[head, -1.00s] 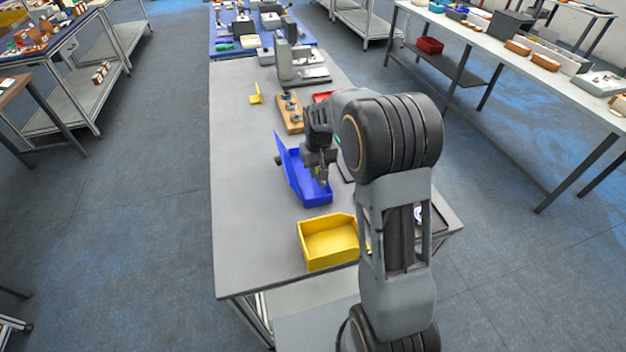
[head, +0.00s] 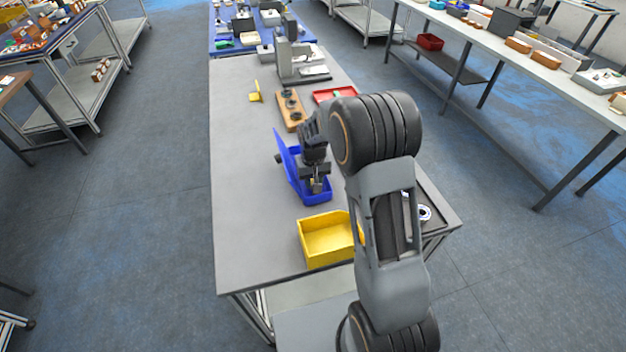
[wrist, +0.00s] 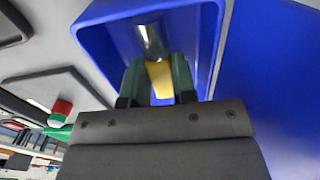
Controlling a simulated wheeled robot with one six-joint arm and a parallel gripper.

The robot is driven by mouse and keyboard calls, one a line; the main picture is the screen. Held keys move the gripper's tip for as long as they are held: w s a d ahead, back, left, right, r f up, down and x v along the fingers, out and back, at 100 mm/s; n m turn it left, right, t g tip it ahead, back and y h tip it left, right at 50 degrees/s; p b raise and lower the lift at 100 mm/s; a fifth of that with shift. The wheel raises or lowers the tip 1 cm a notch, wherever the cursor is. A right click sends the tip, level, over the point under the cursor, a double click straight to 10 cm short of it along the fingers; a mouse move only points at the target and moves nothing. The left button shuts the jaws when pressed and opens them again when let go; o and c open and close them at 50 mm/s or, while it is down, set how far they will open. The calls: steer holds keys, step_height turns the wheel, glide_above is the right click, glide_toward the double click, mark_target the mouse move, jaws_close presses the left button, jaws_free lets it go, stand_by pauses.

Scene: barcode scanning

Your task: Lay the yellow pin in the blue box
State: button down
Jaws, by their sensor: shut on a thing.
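The blue box (head: 325,198) stands on the grey table, with a tall blue panel (head: 286,158) along its left side. My gripper (head: 318,188) is over the blue box in the head view. In the wrist view my gripper (wrist: 158,85) has its dark green fingers closed on the yellow pin (wrist: 159,78), which has a shiny metal cylindrical end (wrist: 150,40). The pin points into the open blue box (wrist: 100,35), whose walls surround it in the picture. I cannot tell whether the pin touches the box floor. The gripper hides part of the box in the head view.
A yellow bin (head: 328,240) stands just in front of the blue box. Behind it are a wooden block with dark round parts (head: 291,110), a red tray (head: 334,95) and a small yellow piece (head: 255,94). The left side of the table is clear.

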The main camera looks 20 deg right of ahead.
steer(key=shift+f, duration=0.2)
steer(key=c, duration=1.4)
jaws_free()
steer(key=shift+f, duration=0.1)
steer(key=o, duration=0.5)
steer(key=shift+c, duration=0.2)
